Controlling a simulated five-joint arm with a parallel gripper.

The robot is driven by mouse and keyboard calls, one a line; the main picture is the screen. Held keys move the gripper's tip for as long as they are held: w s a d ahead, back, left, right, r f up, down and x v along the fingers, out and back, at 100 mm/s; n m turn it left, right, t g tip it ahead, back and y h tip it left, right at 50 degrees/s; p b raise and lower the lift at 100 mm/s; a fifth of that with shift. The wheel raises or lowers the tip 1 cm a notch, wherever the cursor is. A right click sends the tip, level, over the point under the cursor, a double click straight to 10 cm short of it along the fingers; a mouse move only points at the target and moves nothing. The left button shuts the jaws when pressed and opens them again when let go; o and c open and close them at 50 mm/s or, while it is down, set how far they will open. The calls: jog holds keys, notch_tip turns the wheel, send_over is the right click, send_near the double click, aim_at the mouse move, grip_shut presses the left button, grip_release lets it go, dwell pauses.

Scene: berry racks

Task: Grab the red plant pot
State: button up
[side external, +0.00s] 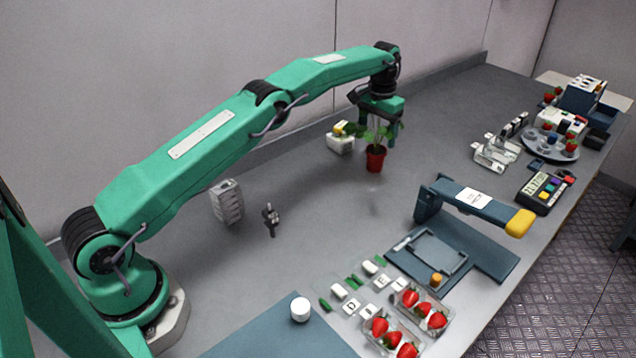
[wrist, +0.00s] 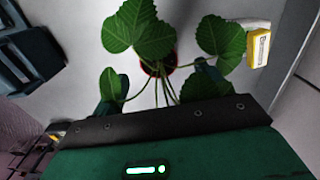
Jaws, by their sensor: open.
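The red plant pot (side external: 375,158) holds a leafy green strawberry plant and stands on the grey bench in the side external view. In the wrist view its red rim (wrist: 148,70) shows at the upper middle, mostly covered by broad leaves (wrist: 155,42). My gripper (side external: 378,135) is directly over the pot, pointing down, with its fingers among the leaves. In the wrist view the fingers (wrist: 160,82) are spread to either side of the stems, partly hidden by leaves. My gripper is open and holds nothing. Whether a finger touches the pot cannot be told.
A white block with a yellow part (side external: 341,140) stands just left of the pot, near the back wall. A blue lever press (side external: 470,202) stands to the right. Strawberry punnets (side external: 405,325) lie at the front. The bench left of the pot is mostly clear.

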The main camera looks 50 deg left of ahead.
aim_at(377, 149)
jog(key=shift+f, duration=1.35)
jog(key=shift+w+d+f, duration=0.1)
jog(key=shift+w+f, duration=0.05)
jog(key=shift+f, duration=2.45)
jog(key=c, duration=1.1)
jog(key=shift+r, duration=0.15)
jog(key=shift+r, duration=2)
jog(key=s+d+r, duration=0.1)
jog(key=d+r, duration=0.1)
jog(key=d, duration=0.1)
jog(key=s+d+r, duration=0.2)
jog(key=d, duration=0.2)
jog(key=s+d+r, duration=0.2)
jog(key=d, duration=0.1)
jog(key=shift+s+d+r, duration=0.15)
jog(key=shift+s+r, duration=0.1)
jog(key=shift+r, duration=0.15)
